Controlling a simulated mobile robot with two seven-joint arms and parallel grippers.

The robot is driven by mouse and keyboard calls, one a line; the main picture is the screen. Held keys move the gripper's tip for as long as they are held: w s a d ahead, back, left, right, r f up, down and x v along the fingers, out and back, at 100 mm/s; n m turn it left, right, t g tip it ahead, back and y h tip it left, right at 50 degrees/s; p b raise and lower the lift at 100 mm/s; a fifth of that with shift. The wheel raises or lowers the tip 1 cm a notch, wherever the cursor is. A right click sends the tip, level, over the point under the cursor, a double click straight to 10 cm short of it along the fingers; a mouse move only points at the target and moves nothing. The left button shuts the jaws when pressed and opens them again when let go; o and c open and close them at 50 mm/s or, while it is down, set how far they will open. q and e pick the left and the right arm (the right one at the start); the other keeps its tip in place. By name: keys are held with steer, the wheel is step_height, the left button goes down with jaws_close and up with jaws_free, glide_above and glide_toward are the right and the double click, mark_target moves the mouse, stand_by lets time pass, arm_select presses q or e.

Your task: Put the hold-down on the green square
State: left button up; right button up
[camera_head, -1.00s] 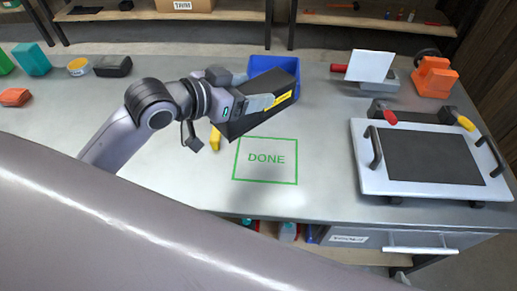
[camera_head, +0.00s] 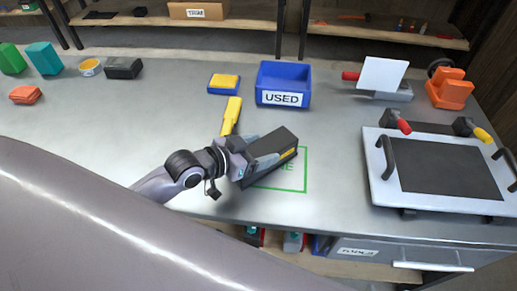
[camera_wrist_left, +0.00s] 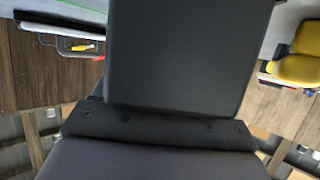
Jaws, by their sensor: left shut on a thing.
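The hold-down is a long black block (camera_head: 274,143) with a yellow label on its side. My left gripper (camera_head: 262,154) is shut on it. The block lies at a slant over the left and upper part of the green square (camera_head: 306,172), hiding part of its outline and most of the word DONE. I cannot tell whether the block touches the table. In the left wrist view a dark block (camera_wrist_left: 185,55) fills the middle and hides what lies below. My right gripper is not in view.
Behind the square lie a yellow tool (camera_head: 231,115), a blue bin marked USED (camera_head: 283,86) and a yellow-topped blue block (camera_head: 224,84). A white framed plate with handles (camera_head: 385,190) stands to the right.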

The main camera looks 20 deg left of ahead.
arm_select(q)
steer(key=o, duration=1.2)
steer(key=shift+f, duration=0.1)
steer(key=shift+c, duration=0.2)
steer(key=shift+r, duration=0.25)
steer(key=shift+s+a, duration=0.15)
steer(key=shift+s, duration=0.1)
steer(key=v, duration=1.1)
steer(key=shift+p, duration=0.3)
steer(key=shift+s+a, duration=0.1)
steer(key=shift+s, duration=0.05)
